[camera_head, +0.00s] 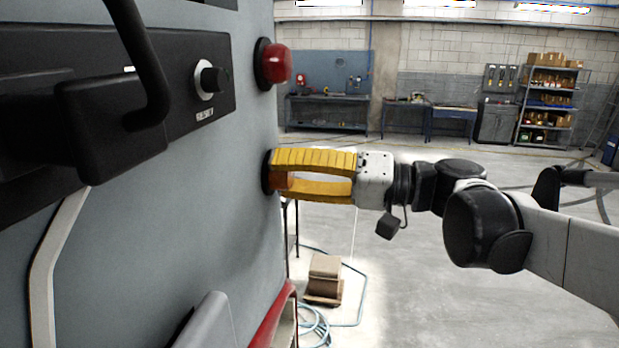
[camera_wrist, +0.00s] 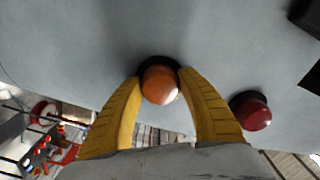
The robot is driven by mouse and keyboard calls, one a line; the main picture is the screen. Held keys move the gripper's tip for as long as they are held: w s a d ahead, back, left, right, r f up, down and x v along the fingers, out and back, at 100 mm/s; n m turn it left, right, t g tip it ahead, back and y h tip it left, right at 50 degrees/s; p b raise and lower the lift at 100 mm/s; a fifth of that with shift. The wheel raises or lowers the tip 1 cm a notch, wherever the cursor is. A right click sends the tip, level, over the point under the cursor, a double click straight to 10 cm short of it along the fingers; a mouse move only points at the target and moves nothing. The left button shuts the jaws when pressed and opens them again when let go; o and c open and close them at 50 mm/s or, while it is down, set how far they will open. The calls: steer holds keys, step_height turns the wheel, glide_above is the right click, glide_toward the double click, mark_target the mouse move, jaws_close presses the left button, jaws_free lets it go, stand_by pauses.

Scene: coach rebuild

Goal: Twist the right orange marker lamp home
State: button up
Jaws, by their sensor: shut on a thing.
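The orange marker lamp (camera_wrist: 161,84) sits in a dark round base on the grey coach panel (camera_head: 226,225). In the head view the lamp (camera_head: 280,181) shows between the fingertips, just below the red lamp. My gripper (camera_head: 278,174) reaches it from the right, with its yellow fingers on either side. In the wrist view my gripper (camera_wrist: 160,80) is shut on the lamp, one fingertip at each side. The lamp appears to be against its base; whether it is fully seated cannot be seen. Much of it is hidden by the fingers in the head view.
A red lamp (camera_head: 273,64) protrudes close above my gripper and shows at right in the wrist view (camera_wrist: 251,111). A black panel with a knob (camera_head: 209,80) and a dark handle (camera_head: 142,60) stand at left. Open floor lies to the right, with a carton (camera_head: 324,272) below.

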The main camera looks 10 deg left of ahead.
steer(key=m+b, duration=0.1)
steer(key=m, duration=0.3)
steer(key=shift+m, duration=0.3)
steer(key=shift+m+b, duration=0.65)
steer(key=shift+m, duration=1.55)
steer(key=shift+r, duration=0.1)
steer(key=o, duration=1.2)
steer(key=s+d, duration=0.1)
steer(key=d, duration=1.1)
